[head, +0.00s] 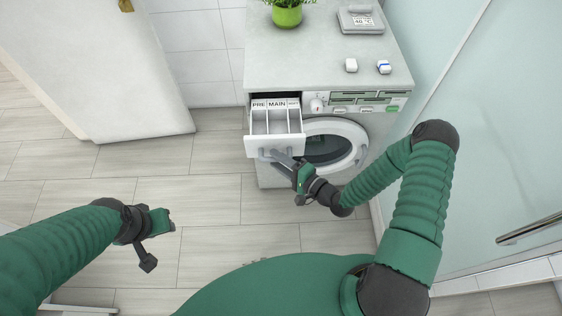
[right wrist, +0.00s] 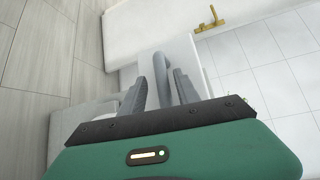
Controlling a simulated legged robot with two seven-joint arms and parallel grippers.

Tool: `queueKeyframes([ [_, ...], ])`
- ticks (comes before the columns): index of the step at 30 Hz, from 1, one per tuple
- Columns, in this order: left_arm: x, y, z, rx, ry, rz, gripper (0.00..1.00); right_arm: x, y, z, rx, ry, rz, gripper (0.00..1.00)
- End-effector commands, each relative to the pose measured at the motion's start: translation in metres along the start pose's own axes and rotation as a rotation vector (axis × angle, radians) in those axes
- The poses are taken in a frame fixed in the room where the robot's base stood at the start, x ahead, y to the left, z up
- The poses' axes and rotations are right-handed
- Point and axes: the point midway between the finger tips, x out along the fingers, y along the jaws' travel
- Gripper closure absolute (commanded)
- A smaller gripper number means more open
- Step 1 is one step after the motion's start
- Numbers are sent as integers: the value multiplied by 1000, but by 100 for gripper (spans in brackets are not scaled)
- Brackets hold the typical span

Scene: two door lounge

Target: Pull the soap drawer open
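The soap drawer (head: 274,145) of the washing machine stands pulled out, its compartments showing, with labels reading PRE and MAIN. My right gripper (head: 278,158) is at the drawer's front.
The washing machine's round door (head: 358,139) is just right of the drawer, close to my right forearm. A green plant pot (head: 287,16), a grey scale-like device (head: 361,20) and two small white items stand on top. A white door panel (head: 110,70) is at left, glass at right.

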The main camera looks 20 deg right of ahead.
Motion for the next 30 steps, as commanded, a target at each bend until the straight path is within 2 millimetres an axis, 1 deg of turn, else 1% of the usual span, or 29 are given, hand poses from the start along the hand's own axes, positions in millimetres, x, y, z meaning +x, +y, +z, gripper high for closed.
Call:
queueKeyframes([
  [5,0,0,0,0,0,0,64,-3,-1,-1,-1,1,-2,62],
  [8,0,0,0,0,0,0,64,-16,-1,-2,-1,4,-1,62],
  [11,0,0,0,0,0,0,64,-40,0,-2,-1,4,1,62],
  [18,1,0,0,0,0,0,64,-112,1,-2,1,6,1,62],
  [21,1,0,0,0,0,0,64,-137,1,-1,1,4,2,62],
  [25,0,0,0,0,0,0,64,-159,2,-1,1,2,2,62],
  [27,0,0,0,0,0,0,64,-165,1,0,1,1,1,62],
  [30,0,0,0,0,0,0,64,-169,1,0,1,0,1,62],
])
